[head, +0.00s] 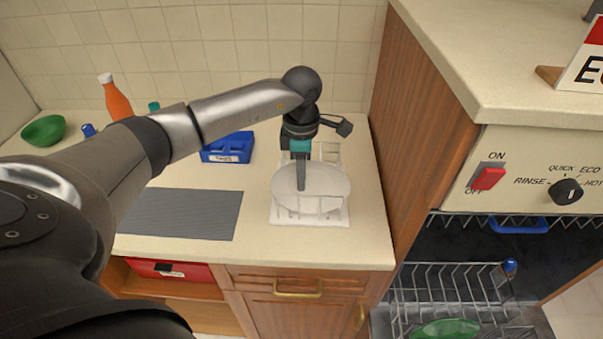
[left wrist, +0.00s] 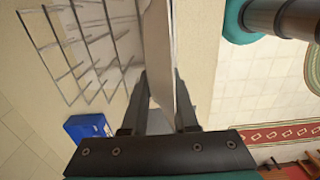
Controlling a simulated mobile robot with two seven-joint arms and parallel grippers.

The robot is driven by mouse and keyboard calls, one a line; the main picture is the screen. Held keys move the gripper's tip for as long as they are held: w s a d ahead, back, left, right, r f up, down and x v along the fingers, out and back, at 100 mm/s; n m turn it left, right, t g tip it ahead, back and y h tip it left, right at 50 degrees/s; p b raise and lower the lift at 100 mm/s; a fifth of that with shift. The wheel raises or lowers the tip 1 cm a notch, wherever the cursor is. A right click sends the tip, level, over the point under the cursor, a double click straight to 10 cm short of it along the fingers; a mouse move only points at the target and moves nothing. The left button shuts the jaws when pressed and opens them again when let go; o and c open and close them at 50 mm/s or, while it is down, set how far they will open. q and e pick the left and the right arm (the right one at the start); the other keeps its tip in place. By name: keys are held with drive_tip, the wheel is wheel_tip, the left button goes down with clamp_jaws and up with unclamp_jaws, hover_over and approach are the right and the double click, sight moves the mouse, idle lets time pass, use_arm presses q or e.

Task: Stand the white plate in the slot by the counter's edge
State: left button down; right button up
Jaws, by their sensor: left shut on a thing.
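The white plate (head: 337,188) is in my left gripper (head: 301,187), whose fingers are shut on it. In the left wrist view the plate (left wrist: 160,45) shows nearly edge-on between the fingers of the left gripper (left wrist: 160,100). The white dish rack (head: 337,219) stands on the counter under and behind the plate. In the left wrist view the rack's wires (left wrist: 85,45) lie to the left of the plate. The plate overlaps the rack's front part in the head view. Whether its lower edge sits in a slot is hidden. My right gripper is not in view.
A blue caddy (head: 228,147) and a grey mat (head: 185,214) lie left of the rack. A green bowl (head: 43,130) and an orange bottle (head: 116,100) stand farther left. A wooden side panel (head: 425,80) rises close on the right. An open dishwasher rack (head: 450,290) is lower right.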

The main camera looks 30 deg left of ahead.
use_arm(q)
drive_tip(key=c, duration=0.6)
unclamp_jaws()
wheel_tip(320, 180, up, 15)
drive_tip(key=shift+r, duration=0.2)
idle(0.4)
